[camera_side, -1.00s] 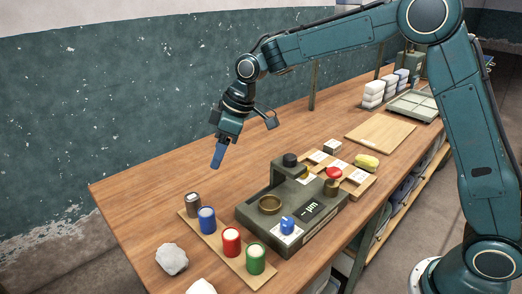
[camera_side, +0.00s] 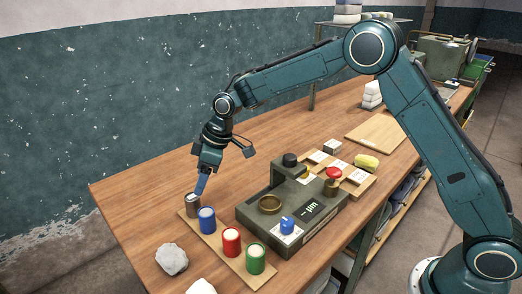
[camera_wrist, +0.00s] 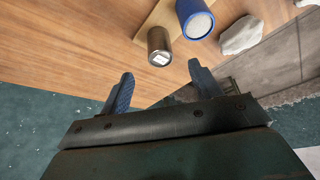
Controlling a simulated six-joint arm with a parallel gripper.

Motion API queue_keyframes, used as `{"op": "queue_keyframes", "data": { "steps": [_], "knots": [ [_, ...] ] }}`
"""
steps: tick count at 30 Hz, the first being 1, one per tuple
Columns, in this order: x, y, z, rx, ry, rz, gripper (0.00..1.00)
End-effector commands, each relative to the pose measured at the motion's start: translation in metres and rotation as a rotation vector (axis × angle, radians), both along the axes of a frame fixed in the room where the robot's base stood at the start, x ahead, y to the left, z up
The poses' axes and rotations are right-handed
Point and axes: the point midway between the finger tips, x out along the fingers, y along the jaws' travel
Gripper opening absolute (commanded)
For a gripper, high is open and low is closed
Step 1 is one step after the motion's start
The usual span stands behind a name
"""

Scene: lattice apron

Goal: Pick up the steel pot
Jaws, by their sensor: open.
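The steel pot (camera_side: 192,206) is a small grey-brown cylinder at the far end of a row of pots on a wooden strip (camera_side: 240,271). It also shows in the wrist view (camera_wrist: 159,47), with a small pale label on its end. My gripper (camera_side: 201,186) points down just above and beside the steel pot in the side view. In the wrist view my two fingers (camera_wrist: 160,76) are spread apart with nothing between them. The pot lies beyond the fingertips, between their lines. From the side, one finger hides most of the other.
The blue pot (camera_side: 207,219) stands close beside the steel pot, then the red (camera_side: 231,241) and green pots (camera_side: 255,259). A pale rock (camera_side: 172,260) lies in front.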

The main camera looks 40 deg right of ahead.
Motion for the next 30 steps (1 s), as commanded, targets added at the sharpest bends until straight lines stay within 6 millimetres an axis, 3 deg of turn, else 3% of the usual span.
{"op": "queue_keyframes", "data": {
  "steps": [6, 20, 30],
  "knots": [
    [0.007, 0.009, -0.028, -0.001, 0.002, 0.0, 0.63],
    [0.01, 0.013, -0.04, -0.001, 0.001, 0.0, 0.63],
    [0.019, 0.024, -0.072, -0.001, 0.002, 0.0, 0.63]
  ]
}}
